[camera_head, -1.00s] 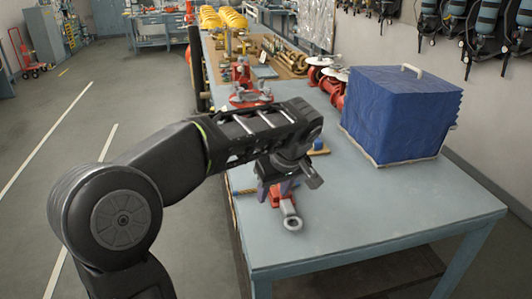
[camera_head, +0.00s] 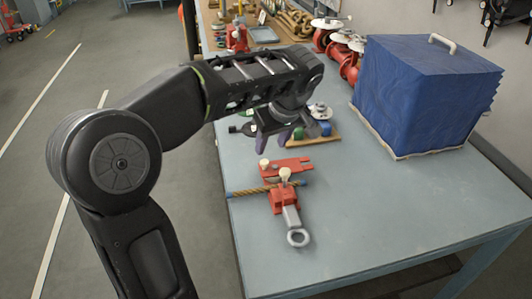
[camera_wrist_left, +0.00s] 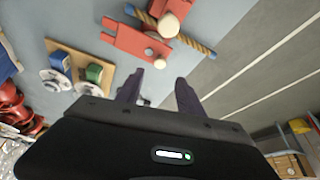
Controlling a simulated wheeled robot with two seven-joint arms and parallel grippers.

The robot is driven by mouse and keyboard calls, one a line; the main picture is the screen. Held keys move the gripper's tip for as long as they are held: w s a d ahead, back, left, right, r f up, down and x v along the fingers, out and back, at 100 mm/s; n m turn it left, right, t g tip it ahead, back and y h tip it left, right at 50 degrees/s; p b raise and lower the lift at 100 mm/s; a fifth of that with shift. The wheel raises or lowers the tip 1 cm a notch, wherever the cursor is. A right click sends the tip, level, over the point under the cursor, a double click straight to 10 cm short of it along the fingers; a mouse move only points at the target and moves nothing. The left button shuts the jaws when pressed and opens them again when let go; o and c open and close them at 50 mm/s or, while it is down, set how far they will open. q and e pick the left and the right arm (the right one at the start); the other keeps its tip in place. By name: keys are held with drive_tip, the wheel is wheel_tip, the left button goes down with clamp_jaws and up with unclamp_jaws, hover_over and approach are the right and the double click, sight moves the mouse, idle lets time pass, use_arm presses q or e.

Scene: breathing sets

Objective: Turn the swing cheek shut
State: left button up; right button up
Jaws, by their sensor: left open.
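A red device (camera_head: 283,200) with a grey eye (camera_head: 298,238) lies on the blue-grey bench, with a rope (camera_head: 252,190) across it. Its red swing cheek (camera_head: 295,165) appears turned out to the far side, beside pale knobs (camera_head: 285,174). In the left wrist view the cheek (camera_wrist_left: 135,40) is at top centre, with the rope (camera_wrist_left: 195,43) to its right. My left gripper (camera_head: 274,143) is open and empty, just beyond the cheek and apparently above the bench. Its fingers (camera_wrist_left: 159,84) point toward the cheek in the wrist view, with a gap. My right gripper is not in view.
A wooden board (camera_head: 322,139) with green and blue parts stands just behind my gripper. A blue covered box (camera_head: 425,98) is at the right, and red valve-like parts (camera_head: 345,60) are behind. The bench front right of the device is clear.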

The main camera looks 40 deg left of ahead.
sight(265, 161)
use_arm(q)
drive_tip(key=shift+p+x, duration=0.75)
drive_tip(key=shift+x, duration=3.2)
drive_tip(key=shift+c, duration=0.6)
clamp_jaws()
